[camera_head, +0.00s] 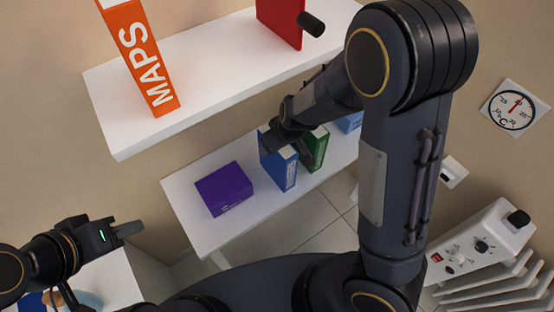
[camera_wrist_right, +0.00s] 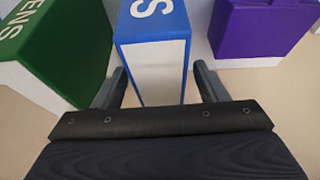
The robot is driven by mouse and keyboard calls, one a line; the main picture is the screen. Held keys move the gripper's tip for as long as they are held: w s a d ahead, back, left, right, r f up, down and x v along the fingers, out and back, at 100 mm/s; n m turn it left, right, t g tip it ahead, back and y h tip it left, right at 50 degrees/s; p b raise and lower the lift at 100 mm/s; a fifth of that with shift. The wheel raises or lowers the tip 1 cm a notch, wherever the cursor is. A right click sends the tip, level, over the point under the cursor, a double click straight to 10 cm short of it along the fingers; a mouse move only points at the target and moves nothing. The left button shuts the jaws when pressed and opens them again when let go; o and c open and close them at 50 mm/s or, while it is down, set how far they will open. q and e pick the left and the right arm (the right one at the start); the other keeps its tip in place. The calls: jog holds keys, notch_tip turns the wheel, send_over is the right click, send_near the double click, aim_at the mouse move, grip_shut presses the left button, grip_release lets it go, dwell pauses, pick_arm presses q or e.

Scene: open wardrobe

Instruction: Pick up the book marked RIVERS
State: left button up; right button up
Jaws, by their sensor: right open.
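A blue book (camera_head: 283,172) stands on the lower white shelf. My right gripper (camera_head: 285,142) is at its upper end, and the arm hides part of it. In the right wrist view the blue book (camera_wrist_right: 156,65) shows a white face and the letter S on its blue side; the rest of its marking is out of view. My right gripper (camera_wrist_right: 160,85) is open, with one finger on each side of this book and gaps beside it. My left gripper (camera_head: 127,229) is at the lower left, away from the books; its finger gap cannot be made out.
A green book (camera_head: 317,150) stands close beside the blue one, and a purple book (camera_head: 225,189) lies on the other side. Another blue thing (camera_head: 350,122) is farther right. The upper shelf (camera_head: 215,75) holds an orange MAPS book (camera_head: 142,62) and a red one (camera_head: 280,22).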

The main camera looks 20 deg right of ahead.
jog(key=shift+f, duration=0.25)
dwell(0.5)
jog(key=shift+c, duration=0.5)
grip_shut()
